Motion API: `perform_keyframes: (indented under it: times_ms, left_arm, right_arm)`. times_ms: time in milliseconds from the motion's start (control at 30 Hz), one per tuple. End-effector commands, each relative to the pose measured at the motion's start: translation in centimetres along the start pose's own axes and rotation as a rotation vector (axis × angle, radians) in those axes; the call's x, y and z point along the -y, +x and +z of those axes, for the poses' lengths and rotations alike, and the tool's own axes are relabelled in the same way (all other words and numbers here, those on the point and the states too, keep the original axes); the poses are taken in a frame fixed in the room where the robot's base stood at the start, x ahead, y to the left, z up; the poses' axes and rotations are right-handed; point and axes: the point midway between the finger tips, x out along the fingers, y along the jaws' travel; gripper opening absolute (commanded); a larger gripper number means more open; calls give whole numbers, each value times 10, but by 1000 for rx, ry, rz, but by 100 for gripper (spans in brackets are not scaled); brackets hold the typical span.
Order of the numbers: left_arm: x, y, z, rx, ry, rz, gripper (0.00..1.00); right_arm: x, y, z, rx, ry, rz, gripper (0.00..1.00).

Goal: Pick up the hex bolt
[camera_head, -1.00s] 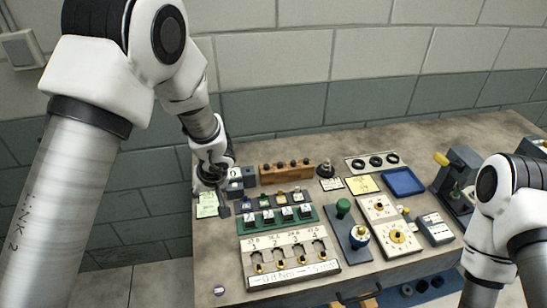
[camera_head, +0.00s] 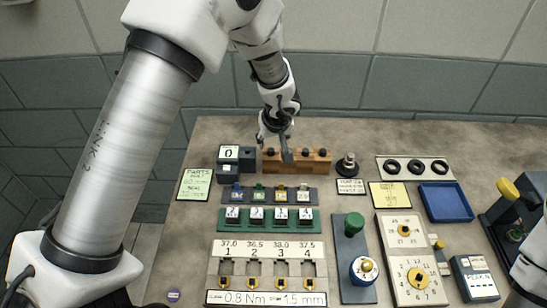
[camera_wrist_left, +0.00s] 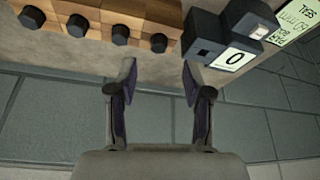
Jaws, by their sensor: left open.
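I cannot pick out the hex bolt for certain. Several dark-headed pegs stand in a wooden block (camera_head: 325,168) at the back of the bench; their heads are too small to tell if they are hex. The wooden block also shows in the left wrist view (camera_wrist_left: 98,22), at the upper left, with a row of dark heads. My left gripper (camera_head: 275,147) is at the wooden block's back edge in the head view. In the left wrist view, its fingers (camera_wrist_left: 158,75) are apart with nothing between them. My right gripper is out of view; only part of that arm shows.
A dark box marked 0 (camera_head: 229,152) stands left of the block. A dark round-based piece (camera_head: 347,166) stands to its right. A blue tray (camera_head: 446,202), a numbered panel (camera_head: 268,247) and green- and yellow-knobbed fixtures crowd the bench. The wall is close behind.

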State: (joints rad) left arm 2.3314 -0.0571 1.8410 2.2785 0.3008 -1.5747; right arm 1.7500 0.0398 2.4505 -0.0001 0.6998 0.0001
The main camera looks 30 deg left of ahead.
Motion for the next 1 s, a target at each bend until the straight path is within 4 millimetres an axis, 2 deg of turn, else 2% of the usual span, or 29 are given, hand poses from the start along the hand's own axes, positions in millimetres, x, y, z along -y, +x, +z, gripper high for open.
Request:
perform_keyframes:
  times_ms: [100,200,467,600,1000]
  left_arm:
    - [0,27,4,1,1,-1,50]
    - [0,41,3,1,0,0,50]
    - [0,44,2,0,0,0,50]
    - [0,44,2,0,0,0,1]
    - [0,42,1,0,1,0,0]
  right_arm:
    - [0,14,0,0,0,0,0]
    - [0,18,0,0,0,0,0]
    - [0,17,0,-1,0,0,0]
    - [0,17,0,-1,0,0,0]
    - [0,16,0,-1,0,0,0]
